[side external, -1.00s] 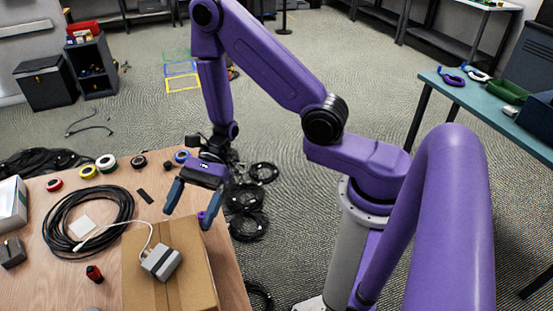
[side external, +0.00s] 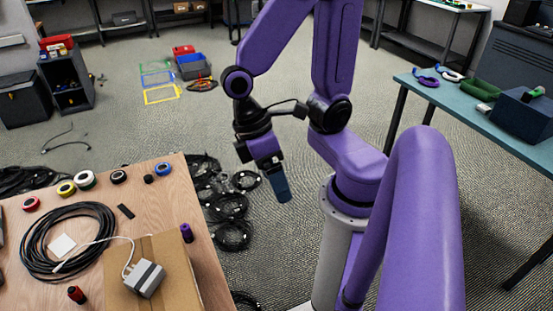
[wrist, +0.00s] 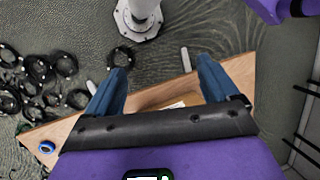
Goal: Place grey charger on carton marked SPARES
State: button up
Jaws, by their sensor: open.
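The grey charger (side external: 145,279) lies on top of the brown carton (side external: 178,258), with its white cable curling off to the left. No SPARES marking is readable on the carton. My gripper (side external: 283,194) is off to the right of the table, raised over the floor and apart from the charger. In the wrist view my gripper (wrist: 163,72) shows its two blue fingers spread, with nothing between them. The charger cannot be made out in the wrist view.
The wooden table (side external: 140,205) also holds a black cable coil (side external: 62,245), several tape rolls and a purple-and-black item (side external: 187,232) beside the carton. Black cable coils (side external: 225,205) lie on the floor. A blue-green bench (side external: 455,100) stands at the right.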

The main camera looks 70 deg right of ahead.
jog(key=shift+d+r+n+t, duration=0.45)
jog(key=shift+r+n+t, duration=0.25)
jog(key=shift+n+t, duration=0.4)
jog(key=shift+d+r+n+t, duration=0.4)
jog(key=shift+r+n+t, duration=0.4)
jog(key=shift+n, duration=0.4)
